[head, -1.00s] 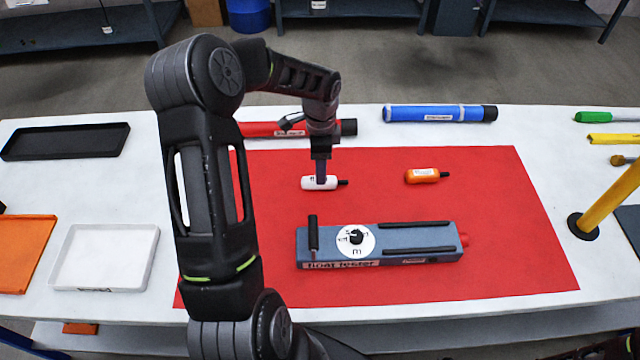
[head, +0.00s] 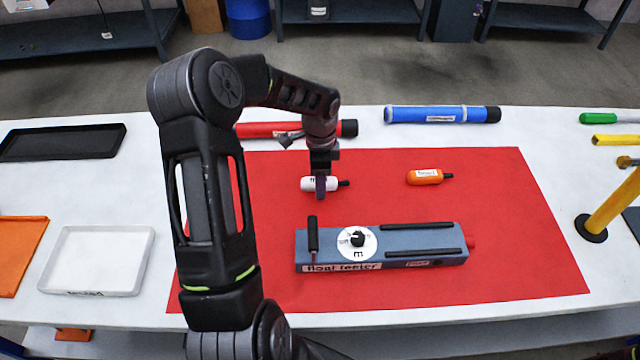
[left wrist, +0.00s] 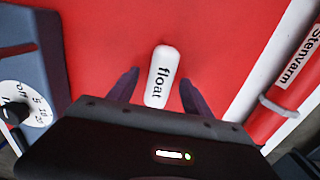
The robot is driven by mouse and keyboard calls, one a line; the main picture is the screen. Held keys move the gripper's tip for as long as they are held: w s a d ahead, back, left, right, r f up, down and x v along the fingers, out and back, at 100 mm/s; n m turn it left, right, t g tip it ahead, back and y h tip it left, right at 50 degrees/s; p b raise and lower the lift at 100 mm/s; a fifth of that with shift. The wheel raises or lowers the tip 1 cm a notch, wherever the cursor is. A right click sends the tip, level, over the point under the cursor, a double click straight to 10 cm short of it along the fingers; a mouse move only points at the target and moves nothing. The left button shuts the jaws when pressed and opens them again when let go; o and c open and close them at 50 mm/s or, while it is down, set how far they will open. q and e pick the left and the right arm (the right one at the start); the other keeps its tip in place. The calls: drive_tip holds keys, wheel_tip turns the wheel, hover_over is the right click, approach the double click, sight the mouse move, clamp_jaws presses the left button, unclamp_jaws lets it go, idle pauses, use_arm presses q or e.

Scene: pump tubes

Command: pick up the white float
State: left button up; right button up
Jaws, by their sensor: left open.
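The white float (head: 309,184), a small capsule with a dark tip at its right end, lies on the red mat (head: 500,260). Its label reads "float" in the left wrist view (left wrist: 161,76). My left gripper (head: 321,192) is directly over the float and covers part of it. In the left wrist view its two dark fingers (left wrist: 158,92) are apart, one on each side of the float, with red mat showing in both gaps. It is open and not closed on the float.
An orange float (head: 424,177) lies to the right. The blue float tester (head: 385,264) with a white dial stands in front. A red tube (head: 262,130) and a blue tube (head: 425,114) lie behind. A white tray (head: 145,265) and a black tray (head: 60,143) are at left.

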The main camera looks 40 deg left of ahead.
use_arm(q)
drive_tip(key=shift+c, duration=0.4)
clamp_jaws()
